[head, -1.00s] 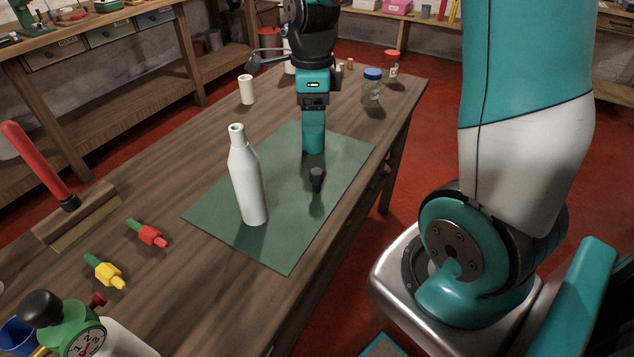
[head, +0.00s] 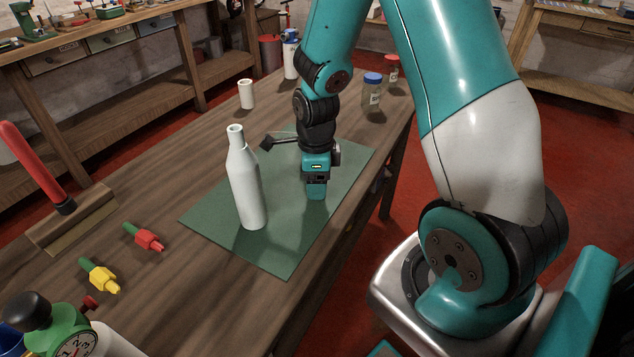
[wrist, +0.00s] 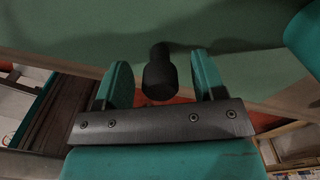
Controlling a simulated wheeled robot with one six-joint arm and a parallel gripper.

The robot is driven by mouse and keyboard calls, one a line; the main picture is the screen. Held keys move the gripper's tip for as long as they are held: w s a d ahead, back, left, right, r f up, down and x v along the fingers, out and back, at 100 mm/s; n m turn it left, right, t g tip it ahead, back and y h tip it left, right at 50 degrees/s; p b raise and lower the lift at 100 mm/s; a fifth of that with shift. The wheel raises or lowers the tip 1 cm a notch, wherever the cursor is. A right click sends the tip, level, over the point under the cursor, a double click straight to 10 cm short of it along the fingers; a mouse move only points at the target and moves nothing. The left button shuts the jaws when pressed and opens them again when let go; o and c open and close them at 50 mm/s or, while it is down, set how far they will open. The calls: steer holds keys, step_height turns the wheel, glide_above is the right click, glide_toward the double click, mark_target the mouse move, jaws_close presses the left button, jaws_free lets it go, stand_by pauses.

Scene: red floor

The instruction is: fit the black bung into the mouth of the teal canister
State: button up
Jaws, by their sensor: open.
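My gripper (head: 316,192) points down over the green mat and is open. In the wrist view its teal fingers (wrist: 161,72) stand on either side of the black bung (wrist: 158,74), with a gap on each side. The bung is hidden behind my gripper in the head view. No teal canister can be made out. A white bottle-shaped canister (head: 246,185) with a narrow neck and open mouth stands upright on the mat, left of my gripper.
The green mat (head: 287,258) lies on the wooden table. A small white cylinder (head: 247,94) and a blue-lidded jar (head: 371,92) stand farther back. Red (head: 149,241) and yellow (head: 103,279) pieces and a red-handled tool (head: 35,165) are at left.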

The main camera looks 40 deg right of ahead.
steer(key=shift+f, duration=0.9)
steer(key=c, duration=1)
